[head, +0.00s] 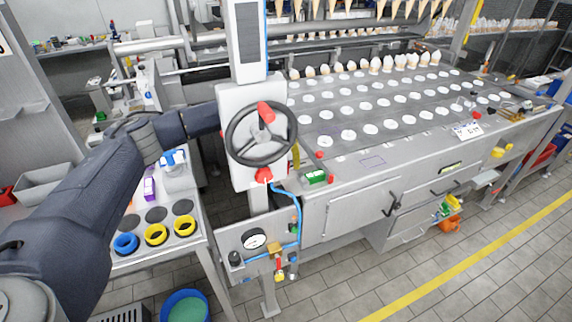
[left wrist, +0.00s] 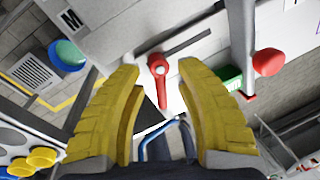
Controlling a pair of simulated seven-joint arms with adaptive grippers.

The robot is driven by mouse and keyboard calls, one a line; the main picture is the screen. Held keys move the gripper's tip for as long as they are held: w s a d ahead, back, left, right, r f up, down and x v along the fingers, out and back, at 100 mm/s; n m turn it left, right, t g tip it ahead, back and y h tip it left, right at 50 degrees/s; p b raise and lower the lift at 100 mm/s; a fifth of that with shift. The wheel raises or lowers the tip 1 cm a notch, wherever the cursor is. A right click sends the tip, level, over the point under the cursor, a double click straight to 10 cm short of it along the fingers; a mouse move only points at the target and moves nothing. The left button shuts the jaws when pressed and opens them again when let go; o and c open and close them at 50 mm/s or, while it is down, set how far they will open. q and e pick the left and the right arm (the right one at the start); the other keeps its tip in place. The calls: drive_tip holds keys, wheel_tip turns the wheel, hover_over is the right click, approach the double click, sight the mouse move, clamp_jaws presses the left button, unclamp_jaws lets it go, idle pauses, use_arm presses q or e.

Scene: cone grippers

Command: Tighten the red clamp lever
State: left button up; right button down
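The red clamp lever (left wrist: 161,82) shows in the left wrist view, with a round pale-centred hub and a tapering arm, on a pale panel. It appears between the two yellow fingers of my left gripper (left wrist: 160,66), which are spread with a clear gap on each side. I cannot tell how far ahead of the fingertips it lies. My right gripper is out of view.
A blue hose (head: 299,215) hangs below. A red knob (left wrist: 268,62) is right of the fingers in the wrist view. A table with yellow rings (head: 156,234) stands at left.

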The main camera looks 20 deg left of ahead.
use_arm(q)
clamp_jaws()
drive_tip(key=shift+a+m, duration=0.1)
drive_tip(key=shift+m, duration=0.2)
drive_tip(key=m, duration=0.4)
drive_tip(key=m+g, duration=0.1)
drive_tip(key=shift+a+f+m, duration=0.1)
drive_tip(key=shift+a+m, duration=0.25)
drive_tip(key=shift+m, duration=0.05)
drive_tip(key=m, duration=0.2)
drive_tip(key=m+g, duration=0.1)
drive_tip(key=m, duration=0.3)
drive_tip(key=shift+w+a+m, duration=0.25)
drive_tip(key=shift+a+m, duration=0.05)
drive_tip(key=shift+a, duration=0.05)
idle(0.4)
drive_tip(key=shift+o, duration=0.2)
unclamp_jaws()
drive_tip(key=v, duration=1.2)
drive_tip(key=shift+w+d, duration=0.25)
